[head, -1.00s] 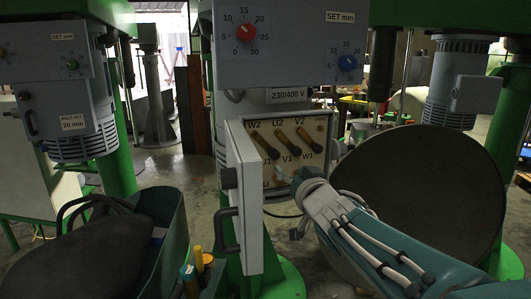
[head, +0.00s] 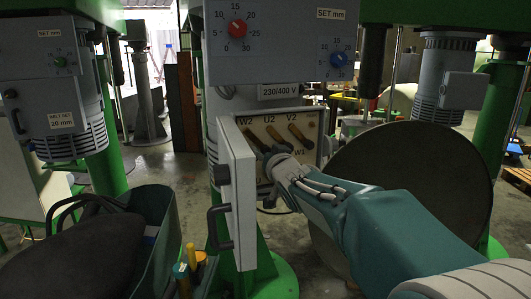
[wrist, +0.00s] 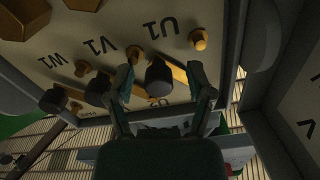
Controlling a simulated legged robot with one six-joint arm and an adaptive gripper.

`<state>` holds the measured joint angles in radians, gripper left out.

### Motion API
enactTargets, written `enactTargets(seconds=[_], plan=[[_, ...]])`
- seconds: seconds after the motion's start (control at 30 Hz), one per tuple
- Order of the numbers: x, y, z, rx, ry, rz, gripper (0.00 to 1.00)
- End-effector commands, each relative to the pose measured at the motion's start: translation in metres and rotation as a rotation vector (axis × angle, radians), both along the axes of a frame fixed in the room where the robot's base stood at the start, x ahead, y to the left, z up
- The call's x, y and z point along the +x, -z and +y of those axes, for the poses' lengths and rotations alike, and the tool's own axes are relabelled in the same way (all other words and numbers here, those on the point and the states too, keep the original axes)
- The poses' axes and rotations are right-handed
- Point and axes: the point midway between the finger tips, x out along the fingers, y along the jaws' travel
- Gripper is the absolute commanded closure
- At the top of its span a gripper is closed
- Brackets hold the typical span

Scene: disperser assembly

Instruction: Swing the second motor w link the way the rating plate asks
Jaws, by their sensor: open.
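The open terminal box (head: 310,165) on the grey motor housing has labels W2, U2 and V2 above and W1 among those below. The 230/400 V plate (head: 278,92) is above it. The leftmost link (head: 252,137), under W2, slants down to the right, its lower end hidden behind my gripper (head: 277,163). The middle link (head: 275,134) and right link (head: 299,134) slant the same way. In the upside-down wrist view, the leftmost link's dark knob (wrist: 158,76) sits between the spread fingers of my gripper (wrist: 160,88). I cannot tell whether either finger touches it.
The box's open door (head: 237,200), with a black handle, stands left of my gripper. A large dark disc (head: 415,165) is right of the box, behind my arm. A teal bin (head: 160,215) is at lower left. Bare brass terminals (wrist: 199,40) show near U1.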

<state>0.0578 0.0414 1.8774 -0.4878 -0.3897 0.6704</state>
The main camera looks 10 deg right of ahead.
Motion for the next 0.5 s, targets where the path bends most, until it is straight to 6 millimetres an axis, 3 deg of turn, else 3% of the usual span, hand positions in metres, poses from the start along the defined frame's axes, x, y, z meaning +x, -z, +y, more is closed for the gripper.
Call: enactTargets(seconds=[0.03, 0.1, 0.2, 0.5], plan=[[-0.0001, 0.0000, -0.0001, 0.000, 0.000, 0.000, 0.32], [-0.0002, 0.0000, -0.0001, 0.000, 0.000, 0.000, 0.63], [-0.0002, -0.0001, -0.0001, 0.000, 0.000, 0.000, 1.00], [-0.0002, -0.0009, -0.0007, -0.010, 0.000, -0.002, 1.00]])
